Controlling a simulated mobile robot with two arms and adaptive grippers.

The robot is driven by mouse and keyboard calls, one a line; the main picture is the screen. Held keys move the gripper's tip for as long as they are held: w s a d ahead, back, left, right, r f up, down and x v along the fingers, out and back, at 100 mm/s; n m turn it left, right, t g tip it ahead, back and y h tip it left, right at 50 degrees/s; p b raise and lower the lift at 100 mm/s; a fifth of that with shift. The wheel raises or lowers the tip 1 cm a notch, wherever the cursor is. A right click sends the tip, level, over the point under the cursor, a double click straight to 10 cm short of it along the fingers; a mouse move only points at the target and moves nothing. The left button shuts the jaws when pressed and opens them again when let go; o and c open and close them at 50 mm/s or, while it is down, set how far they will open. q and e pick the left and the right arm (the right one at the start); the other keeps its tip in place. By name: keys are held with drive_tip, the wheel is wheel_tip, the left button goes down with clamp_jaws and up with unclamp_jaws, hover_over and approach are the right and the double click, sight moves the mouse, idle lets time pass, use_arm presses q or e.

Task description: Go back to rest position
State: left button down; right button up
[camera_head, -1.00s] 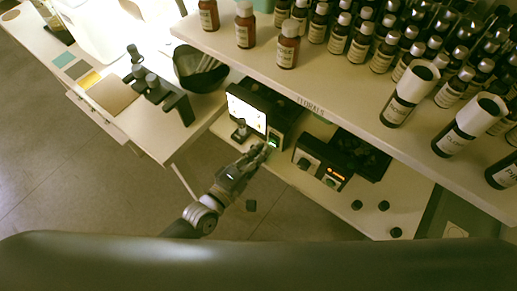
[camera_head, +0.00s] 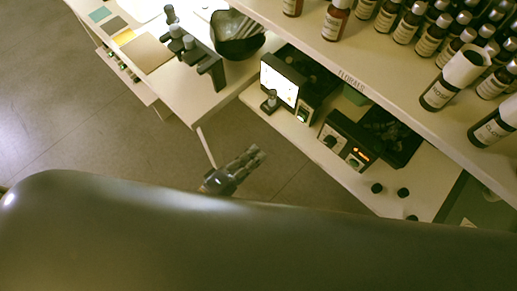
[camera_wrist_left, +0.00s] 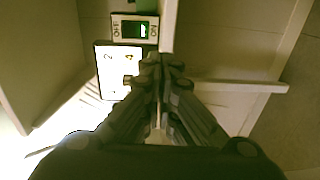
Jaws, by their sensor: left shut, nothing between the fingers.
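My left gripper (camera_head: 254,156) is shut and empty. In the head view it hangs over the floor in front of the lower bench, apart from everything. My right gripper is not in view.
The lower bench (camera_head: 312,139) carries the lit panel (camera_head: 279,85), a device with an orange display (camera_head: 346,142) and several black caps. A shelf (camera_head: 349,78) of brown bottles (camera_head: 337,20) is above. A side table (camera_head: 183,88) holds a black bowl (camera_head: 236,35). Floor (camera_head: 100,140) is clear.

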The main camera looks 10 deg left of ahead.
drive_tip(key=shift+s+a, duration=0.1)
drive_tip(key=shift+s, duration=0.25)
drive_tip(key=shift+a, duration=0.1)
use_arm(q)
drive_tip(key=s+a+f+m+g+y+p, duration=0.15)
drive_tip(key=a+f, duration=0.25)
drive_tip(key=f, duration=0.4)
drive_tip(key=s+a+f+m+g+y, duration=0.1)
drive_tip(key=a+f+m+g+y, duration=0.2)
drive_tip(key=f, duration=0.6)
drive_tip(key=s+a+f+m+g+y, duration=0.1)
drive_tip(key=a+f+m+y, duration=0.15)
drive_tip(key=a+f, duration=0.4)
drive_tip(key=s+a+f+m+g+y, duration=0.1)
drive_tip(key=s+f+m+g, duration=0.1)
drive_tip(key=s+f, duration=0.3)
drive_tip(key=s+a+f+m+g+y, duration=0.1)
drive_tip(key=s+f, duration=0.4)
drive_tip(key=s, duration=0.6)
drive_tip(key=s+a+f+m+g+y+p, duration=0.1)
drive_tip(key=s+a+f+m+g, duration=0.1)
drive_tip(key=s, duration=0.7)
wheel_tip(320, 180, down, 4)
drive_tip(key=shift+r+m+g, duration=0.2)
drive_tip(key=shift+m+g, duration=0.4)
drive_tip(key=shift+g, duration=0.65)
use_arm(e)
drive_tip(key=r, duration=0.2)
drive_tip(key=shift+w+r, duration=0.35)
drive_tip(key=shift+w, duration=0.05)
